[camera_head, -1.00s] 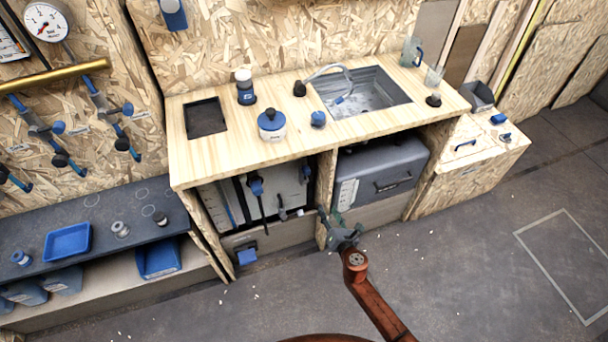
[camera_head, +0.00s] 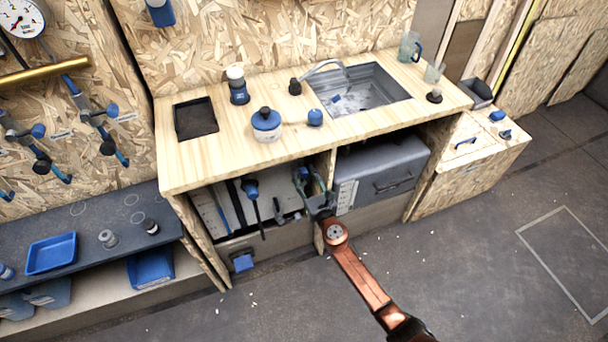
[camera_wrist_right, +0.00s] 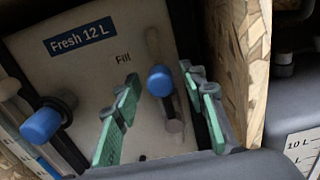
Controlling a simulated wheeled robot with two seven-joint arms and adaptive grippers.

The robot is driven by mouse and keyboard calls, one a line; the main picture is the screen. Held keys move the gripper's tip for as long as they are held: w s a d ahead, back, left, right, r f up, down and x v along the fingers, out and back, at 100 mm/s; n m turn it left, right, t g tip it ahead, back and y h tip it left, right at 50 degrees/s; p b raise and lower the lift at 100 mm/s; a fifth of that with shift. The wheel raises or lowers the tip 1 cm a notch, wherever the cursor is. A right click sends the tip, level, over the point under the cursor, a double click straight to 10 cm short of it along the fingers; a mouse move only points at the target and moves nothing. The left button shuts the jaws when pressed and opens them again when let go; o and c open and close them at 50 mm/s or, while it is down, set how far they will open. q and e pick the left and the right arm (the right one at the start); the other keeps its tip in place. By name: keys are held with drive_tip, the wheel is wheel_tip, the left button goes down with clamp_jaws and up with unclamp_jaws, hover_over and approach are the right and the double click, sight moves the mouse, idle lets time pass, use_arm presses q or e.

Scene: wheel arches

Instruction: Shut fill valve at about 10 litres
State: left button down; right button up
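In the head view my right gripper (camera_head: 315,192) reaches into the open cabinet beside the grey tank (camera_head: 375,172). A clear gauge strip (camera_wrist_right: 12,85) stands at the panel's left edge, and its level is not readable. My left gripper is not in view.
Another blue knob (camera_wrist_right: 42,124) is on the panel's left. A wooden divider (camera_wrist_right: 236,75) stands close to the right of my fingers. The grey tank's scale (camera_wrist_right: 303,146) shows "10 L". The wooden counter (camera_head: 235,150) with a sink (camera_head: 385,102) lies above.

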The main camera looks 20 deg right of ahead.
drive_tip(key=shift+c, duration=0.6)
clamp_jaws()
